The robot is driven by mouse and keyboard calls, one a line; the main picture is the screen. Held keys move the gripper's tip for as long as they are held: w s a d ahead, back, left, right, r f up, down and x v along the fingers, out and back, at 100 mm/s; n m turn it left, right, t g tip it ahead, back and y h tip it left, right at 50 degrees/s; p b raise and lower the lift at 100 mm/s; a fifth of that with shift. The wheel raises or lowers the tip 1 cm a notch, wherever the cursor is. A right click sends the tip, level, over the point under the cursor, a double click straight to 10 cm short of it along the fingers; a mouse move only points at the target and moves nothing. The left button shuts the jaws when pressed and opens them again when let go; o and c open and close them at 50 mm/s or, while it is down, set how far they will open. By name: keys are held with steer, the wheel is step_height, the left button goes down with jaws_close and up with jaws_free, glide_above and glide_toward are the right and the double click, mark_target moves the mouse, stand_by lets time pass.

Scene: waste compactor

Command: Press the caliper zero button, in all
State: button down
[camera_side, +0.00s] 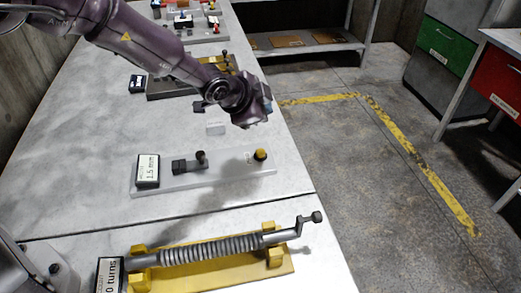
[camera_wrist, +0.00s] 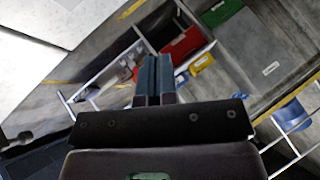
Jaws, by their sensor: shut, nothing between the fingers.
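The caliper station is a grey base plate (camera_side: 215,183) on the table in the side view. It carries a display (camera_side: 147,171) reading 1.5 mm, a dark sliding block (camera_side: 186,166) with a knob, and a round yellow button (camera_side: 261,155) at its right end. My gripper is at the end of my arm, above and behind the yellow button, apart from it. Its fingers are hard to make out in the side view. In the wrist view my gripper (camera_wrist: 154,60) has its two fingers together and empty. That view points at the floor and drawers; no button is visible there.
A yellow fixture with a coiled screw and crank (camera_side: 210,250) lies in front, beside a turns display (camera_side: 110,274). The table's right edge borders open floor (camera_side: 350,190). A red drawer (camera_side: 498,83) is far right.

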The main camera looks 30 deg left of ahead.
mark_target(261, 152)
steer(key=shift+f, duration=4.45)
steer(key=shift+f, duration=0.15)
steer(key=shift+f, duration=0.25)
steer(key=shift+f, duration=0.5)
steer(key=shift+r, duration=0.9)
steer(key=shift+r, duration=0.15)
